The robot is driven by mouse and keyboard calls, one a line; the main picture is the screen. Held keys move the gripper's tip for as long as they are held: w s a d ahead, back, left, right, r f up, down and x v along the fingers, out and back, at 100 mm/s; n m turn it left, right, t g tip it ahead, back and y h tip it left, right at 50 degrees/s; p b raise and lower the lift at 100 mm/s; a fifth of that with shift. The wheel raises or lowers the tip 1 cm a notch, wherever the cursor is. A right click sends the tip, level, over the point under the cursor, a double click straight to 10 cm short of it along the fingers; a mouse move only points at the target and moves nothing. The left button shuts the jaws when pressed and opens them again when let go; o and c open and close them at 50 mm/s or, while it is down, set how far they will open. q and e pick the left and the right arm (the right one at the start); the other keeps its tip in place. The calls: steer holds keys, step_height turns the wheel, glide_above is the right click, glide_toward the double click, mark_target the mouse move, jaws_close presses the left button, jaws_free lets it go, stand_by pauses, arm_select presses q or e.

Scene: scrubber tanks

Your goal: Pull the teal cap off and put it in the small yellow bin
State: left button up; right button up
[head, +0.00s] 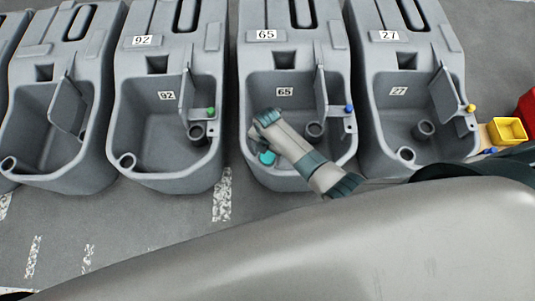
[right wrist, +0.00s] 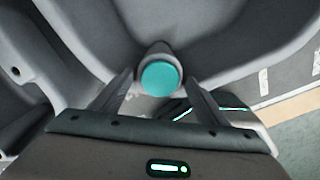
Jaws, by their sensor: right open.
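The teal cap (head: 267,157) is on the round spout at the front left of the grey tank marked 65 (head: 290,181). In the right wrist view the teal cap (right wrist: 160,78) is a round disc on the spout's end. My right gripper (head: 261,138) is over that tank's open basin, just by the cap. It is open and empty, with its two fingers on either side of the cap in the wrist view. The small yellow bin (head: 508,131) is at the far right. My left gripper is not in view.
Grey tanks marked 92 (head: 160,178) and 27 (head: 375,150) flank tank 65, with raised hinged lids. Tank 65's lid (head: 321,92) stands right of my gripper. A red container (head: 528,112) is beside the yellow bin. Floor in front of the tanks is clear.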

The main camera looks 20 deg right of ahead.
steer(key=shift+f, duration=0.1)
steer(key=shift+c, duration=0.6)
steer(key=c, duration=1.2)
steer(key=shift+o, duration=0.2)
steer(key=shift+r+p, duration=1)
steer(key=shift+p, duration=0.15)
